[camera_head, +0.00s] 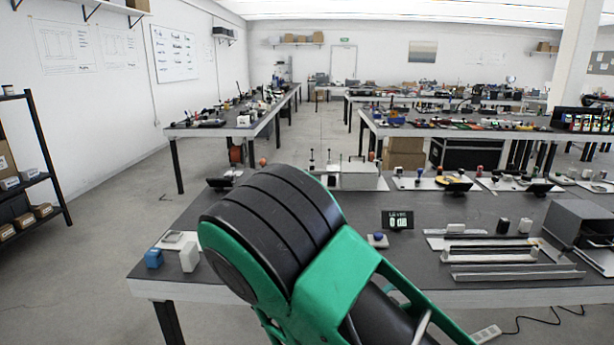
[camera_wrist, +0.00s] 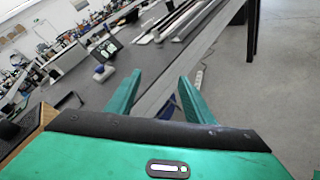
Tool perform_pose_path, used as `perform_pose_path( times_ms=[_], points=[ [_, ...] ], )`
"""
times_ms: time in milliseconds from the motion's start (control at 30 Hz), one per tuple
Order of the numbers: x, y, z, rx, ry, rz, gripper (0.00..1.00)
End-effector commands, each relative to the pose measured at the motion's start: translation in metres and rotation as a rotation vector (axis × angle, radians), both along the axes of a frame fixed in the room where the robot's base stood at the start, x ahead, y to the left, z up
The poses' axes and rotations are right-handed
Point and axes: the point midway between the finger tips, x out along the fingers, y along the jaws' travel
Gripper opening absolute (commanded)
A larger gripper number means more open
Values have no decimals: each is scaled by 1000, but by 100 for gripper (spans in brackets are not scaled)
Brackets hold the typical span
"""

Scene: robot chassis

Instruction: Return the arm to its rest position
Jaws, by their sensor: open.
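My gripper (camera_wrist: 158,98) shows in the wrist view with its two green fingers spread apart. Nothing is between the fingers, and they point past the front edge of a dark-topped table. In the head view my green and black arm rises in the lower middle and hides part of the table (camera_head: 590,291); my gripper itself cannot be made out there.
On the near table stand a level display (camera_head: 398,220), blue (camera_head: 153,258) and white (camera_head: 189,257) blocks, metal rails (camera_head: 515,276) and a grey box (camera_head: 580,222). A shelf (camera_head: 40,150) stands at the left. The floor (camera_head: 95,270) left of the table is clear.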

Motion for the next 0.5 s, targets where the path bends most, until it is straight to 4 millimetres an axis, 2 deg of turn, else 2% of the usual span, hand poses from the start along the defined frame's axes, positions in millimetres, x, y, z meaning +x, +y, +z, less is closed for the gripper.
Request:
perform_pose_path(
  times_ms=[33,200,400,500],
  points=[
    [-5,-23,3,71,-9,-88,48],
    [-34,-84,6,291,-44,-374,48],
    [-76,-135,10,530,-103,-697,48],
    [-99,-153,15,641,-137,-852,48]
  ],
)
